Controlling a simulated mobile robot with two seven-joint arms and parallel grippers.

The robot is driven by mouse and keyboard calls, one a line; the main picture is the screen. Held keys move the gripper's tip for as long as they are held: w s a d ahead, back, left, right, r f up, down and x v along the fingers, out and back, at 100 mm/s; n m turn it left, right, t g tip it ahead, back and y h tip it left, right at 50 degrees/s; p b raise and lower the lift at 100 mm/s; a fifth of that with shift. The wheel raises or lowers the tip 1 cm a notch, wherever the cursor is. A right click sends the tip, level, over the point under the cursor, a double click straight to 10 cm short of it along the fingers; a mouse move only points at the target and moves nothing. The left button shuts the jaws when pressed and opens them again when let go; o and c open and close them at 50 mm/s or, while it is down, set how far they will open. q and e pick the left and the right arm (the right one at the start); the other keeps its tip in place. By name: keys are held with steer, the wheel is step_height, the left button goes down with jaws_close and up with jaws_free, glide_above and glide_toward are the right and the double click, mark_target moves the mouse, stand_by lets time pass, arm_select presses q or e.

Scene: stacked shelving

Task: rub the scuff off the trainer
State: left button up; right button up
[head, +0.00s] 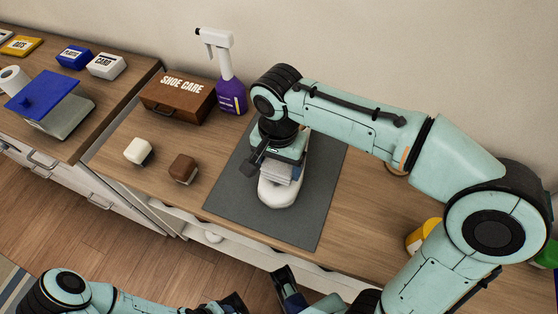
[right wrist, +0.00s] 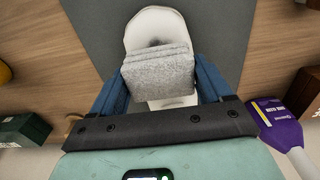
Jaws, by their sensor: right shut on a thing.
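A white trainer (head: 278,193) sits on a dark grey mat (head: 236,187). In the right wrist view the trainer (right wrist: 155,24) has a dark scuff (right wrist: 156,42) on its upper, at the edge of a grey fuzzy cloth (right wrist: 158,72). My right gripper (head: 279,171) is over the trainer, shut on the folded cloth, which lies over or just above the shoe; contact is unclear. The cloth hides part of the trainer. My left gripper (head: 262,294) is low at the bottom edge, away from the trainer, partly cut off; its jaw state is unclear.
A purple spray bottle (head: 231,94) and brown shoe care box (head: 178,98) stand behind the mat. A white-topped brush (head: 138,151) and a brown block (head: 183,169) lie left of it. A yellow container (head: 422,234) is at right, partly behind my arm.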

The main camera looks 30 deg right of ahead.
steer(key=shift+f+b, duration=0.4)
steer(key=shift+f, duration=0.3)
steer(key=shift+f, duration=0.35)
stand_by(1.3)
